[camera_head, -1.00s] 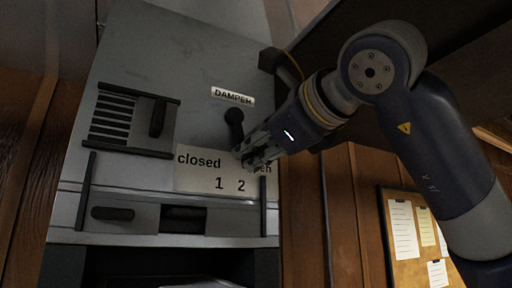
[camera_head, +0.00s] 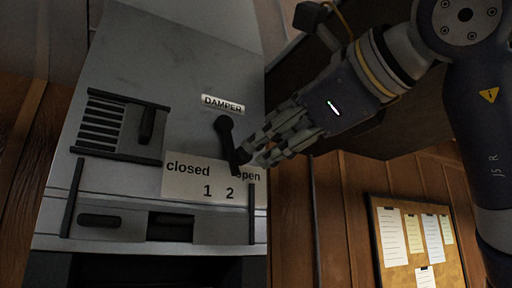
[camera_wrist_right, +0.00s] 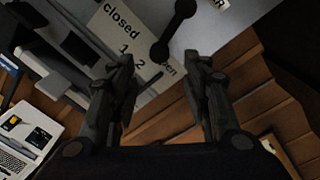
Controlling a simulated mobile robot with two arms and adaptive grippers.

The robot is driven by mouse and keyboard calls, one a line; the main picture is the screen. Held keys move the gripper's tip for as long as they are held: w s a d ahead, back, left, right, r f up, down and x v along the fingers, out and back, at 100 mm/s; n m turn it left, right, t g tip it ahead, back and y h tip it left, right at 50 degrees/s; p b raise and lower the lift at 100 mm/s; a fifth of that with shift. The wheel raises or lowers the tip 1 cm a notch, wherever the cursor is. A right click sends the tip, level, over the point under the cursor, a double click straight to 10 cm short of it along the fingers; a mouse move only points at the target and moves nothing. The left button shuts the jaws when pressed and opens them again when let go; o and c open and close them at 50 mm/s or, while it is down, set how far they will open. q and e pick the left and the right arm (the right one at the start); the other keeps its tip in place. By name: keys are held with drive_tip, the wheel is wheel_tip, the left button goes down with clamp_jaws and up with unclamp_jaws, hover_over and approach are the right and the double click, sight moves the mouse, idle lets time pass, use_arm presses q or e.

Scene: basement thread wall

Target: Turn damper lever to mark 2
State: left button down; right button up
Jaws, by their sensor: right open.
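The damper lever (camera_head: 228,140) is a dark rod with a round pivot on the grey cabinet front. It hangs downward, tilted slightly right, its lower end over the top of the white label (camera_head: 178,190), between "closed" and "open", just above the 2. My right gripper (camera_head: 254,156) comes in from the right, open, with its fingertips close beside the lever's lower part; contact cannot be told. In the right wrist view the lever (camera_wrist_right: 174,30) lies ahead of the gap between the spread fingers of the right gripper (camera_wrist_right: 163,63). My left gripper is out of view.
A DAMPER sign (camera_head: 223,103) is above the lever. A slatted vent (camera_head: 104,122) with a dark handle and a lower door handle (camera_head: 100,220) are to the left. A cork board (camera_head: 393,270) hangs right. A laptop (camera_wrist_right: 22,140) shows in the right wrist view.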

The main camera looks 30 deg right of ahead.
drive_tip(key=shift+s, duration=1.75)
